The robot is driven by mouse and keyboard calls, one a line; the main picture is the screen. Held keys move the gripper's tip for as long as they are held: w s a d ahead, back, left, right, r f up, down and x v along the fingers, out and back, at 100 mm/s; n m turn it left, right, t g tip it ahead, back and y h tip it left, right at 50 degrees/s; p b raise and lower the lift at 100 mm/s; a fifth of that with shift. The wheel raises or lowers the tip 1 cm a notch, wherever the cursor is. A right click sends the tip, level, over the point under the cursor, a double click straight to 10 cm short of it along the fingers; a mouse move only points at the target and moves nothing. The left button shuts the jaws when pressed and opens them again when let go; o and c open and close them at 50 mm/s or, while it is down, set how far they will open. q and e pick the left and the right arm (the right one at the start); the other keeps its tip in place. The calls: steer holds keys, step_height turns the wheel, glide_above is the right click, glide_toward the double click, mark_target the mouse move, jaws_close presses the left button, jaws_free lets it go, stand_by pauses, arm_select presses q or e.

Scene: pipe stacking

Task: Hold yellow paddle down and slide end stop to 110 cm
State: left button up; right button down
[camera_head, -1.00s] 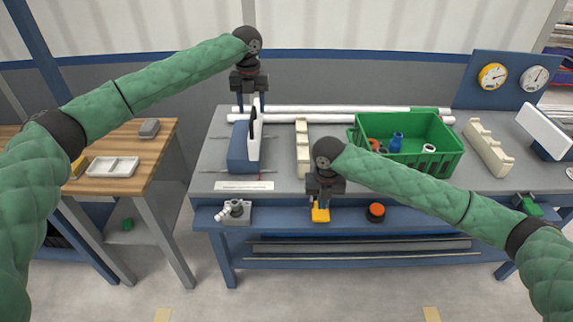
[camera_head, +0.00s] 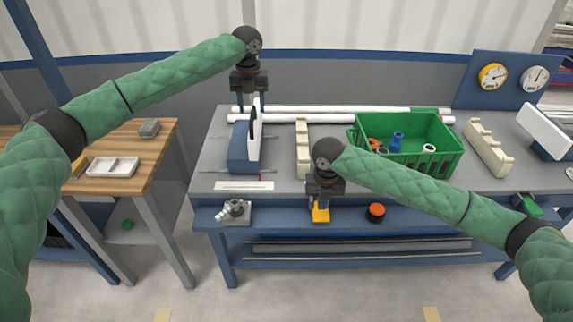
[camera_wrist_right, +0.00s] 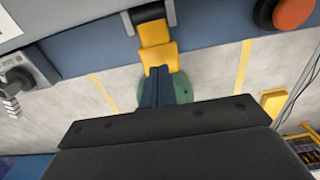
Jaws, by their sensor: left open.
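The yellow paddle (camera_head: 320,214) sits at the bench's front edge and also shows in the right wrist view (camera_wrist_right: 158,48). My right gripper (camera_head: 319,203) is over it, pointing down. In the right wrist view its fingers (camera_wrist_right: 158,72) look closed together, with their tips at the paddle's lower end; whether they press on it is unclear. My left gripper (camera_head: 250,103) is open above the back of a blue block with a white upright plate and black oval part (camera_head: 243,152). I cannot tell whether this is the end stop, nor read any scale.
White pipes (camera_head: 330,111) lie along the bench's back. A cream notched rack (camera_head: 302,150) and a green crate (camera_head: 360,147) stand to the right. A red-orange button (camera_head: 376,211) is right of the paddle, and a grey clamp-like fixture (camera_head: 235,211) is left.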

mark_target(252, 113)
steer(key=shift+f, duration=2.3)
steer(key=shift+s+f, duration=0.1)
steer(key=shift+f, duration=0.1)
arm_select(q)
steer(key=shift+s+f, duration=0.1)
steer(key=shift+f, duration=1.9)
arm_select(e)
steer(key=shift+s+f, duration=0.1)
steer(key=shift+f, duration=0.05)
arm_select(q)
steer(key=shift+c, duration=0.5)
jaws_close()
